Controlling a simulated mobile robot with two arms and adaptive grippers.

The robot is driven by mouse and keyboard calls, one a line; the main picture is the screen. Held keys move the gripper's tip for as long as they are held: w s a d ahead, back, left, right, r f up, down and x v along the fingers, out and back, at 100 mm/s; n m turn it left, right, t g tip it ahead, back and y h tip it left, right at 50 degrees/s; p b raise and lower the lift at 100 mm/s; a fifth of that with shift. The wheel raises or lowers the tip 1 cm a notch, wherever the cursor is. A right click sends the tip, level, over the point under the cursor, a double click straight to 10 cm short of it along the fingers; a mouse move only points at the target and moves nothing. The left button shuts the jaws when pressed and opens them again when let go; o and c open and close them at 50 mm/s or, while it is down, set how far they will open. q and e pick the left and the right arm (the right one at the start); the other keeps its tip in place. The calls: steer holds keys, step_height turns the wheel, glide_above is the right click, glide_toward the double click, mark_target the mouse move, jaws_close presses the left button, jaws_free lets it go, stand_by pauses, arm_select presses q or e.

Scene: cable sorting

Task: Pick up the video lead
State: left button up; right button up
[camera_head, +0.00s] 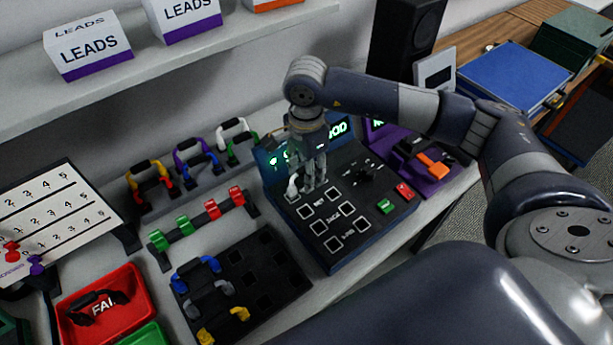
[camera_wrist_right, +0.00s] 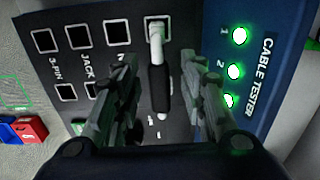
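My right gripper (camera_head: 314,183) points down over the blue-edged cable tester (camera_head: 345,258). In the right wrist view its two fingers (camera_wrist_right: 160,62) stand apart on either side of a lead with a white plug and black middle (camera_wrist_right: 158,88). Gaps show between lead and fingers. I see no marking that tells whether this is the video lead. My left gripper is not in view.
Multicoloured leads hang on a back rack (camera_head: 190,195), and red and green ones on a front rail (camera_head: 195,229). A black socketed tray (camera_head: 285,292) holds blue, grey and yellow leads. A red FAIL bin (camera_head: 140,303) holds a black lead. A purple device (camera_head: 437,186) stands beside the tester.

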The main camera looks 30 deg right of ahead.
steer(key=shift+c, duration=0.5)
jaws_close()
steer(key=shift+r, duration=0.15)
steer(key=shift+r+b, duration=0.45)
steer(key=shift+r, duration=0.05)
step_height(320, 180, up, 2)
steer(key=shift+s+r+b, duration=0.1)
steer(key=shift+b, duration=0.6)
steer(key=s+a+r+b, duration=0.1)
steer(key=s+a+r, duration=0.1)
steer(key=s, duration=0.5)
steer(key=s+a+r+b, duration=0.1)
steer(key=s+r+b, duration=0.1)
steer(key=s, duration=0.6)
steer(key=shift+s+a+r, duration=0.2)
steer(key=shift+a+r, duration=0.15)
